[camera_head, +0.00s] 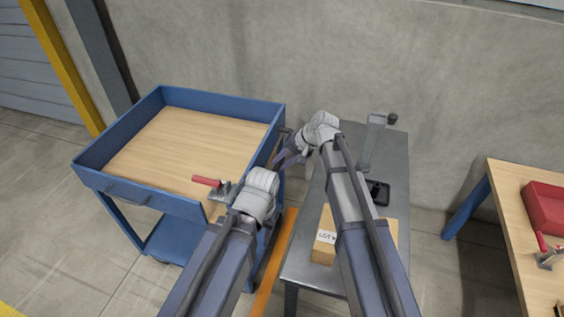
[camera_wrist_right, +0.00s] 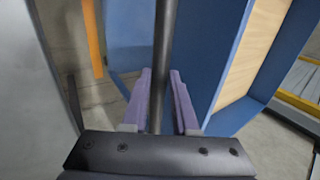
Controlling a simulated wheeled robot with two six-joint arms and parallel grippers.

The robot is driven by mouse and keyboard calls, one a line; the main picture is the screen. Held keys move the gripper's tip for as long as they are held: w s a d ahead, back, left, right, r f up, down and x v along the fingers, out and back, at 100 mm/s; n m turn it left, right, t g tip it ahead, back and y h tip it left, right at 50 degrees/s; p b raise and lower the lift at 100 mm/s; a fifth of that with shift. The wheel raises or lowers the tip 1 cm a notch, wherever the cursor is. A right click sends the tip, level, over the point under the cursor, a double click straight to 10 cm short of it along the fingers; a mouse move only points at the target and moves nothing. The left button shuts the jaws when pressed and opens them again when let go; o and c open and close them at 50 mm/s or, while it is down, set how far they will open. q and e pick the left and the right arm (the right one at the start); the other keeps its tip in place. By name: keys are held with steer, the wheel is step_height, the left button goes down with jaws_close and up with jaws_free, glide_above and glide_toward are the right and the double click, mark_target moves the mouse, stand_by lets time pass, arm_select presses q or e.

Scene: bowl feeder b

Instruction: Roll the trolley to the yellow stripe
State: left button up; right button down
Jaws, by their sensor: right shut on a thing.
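The blue trolley (camera_head: 133,125) with a wooden deck (camera_head: 185,145) stands on the floor left of centre. My right gripper (camera_head: 288,160) is at the trolley's right side; in the right wrist view it (camera_wrist_right: 160,75) is shut on a dark upright-looking bar (camera_wrist_right: 162,40), the trolley's handle, beside the blue wall. A bit of yellow stripe (camera_head: 10,311) shows on the floor at the bottom left corner.
An orange floor strip (camera_head: 270,275) runs between the trolley and a grey table (camera_head: 397,170) bearing a cardboard box (camera_head: 322,247). A wooden-topped table (camera_head: 505,210) is at right. Floor left of the trolley is clear.

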steer(key=d, duration=0.1)
steer(key=s+d, duration=0.1)
steer(key=d, duration=0.1)
steer(key=shift+s+d, duration=0.1)
steer(key=shift+d, duration=0.15)
steer(key=c, duration=0.9)
jaws_free()
steer(key=shift+a, duration=0.2)
steer(key=shift+c, duration=0.2)
steer(key=shift+o, duration=1.3)
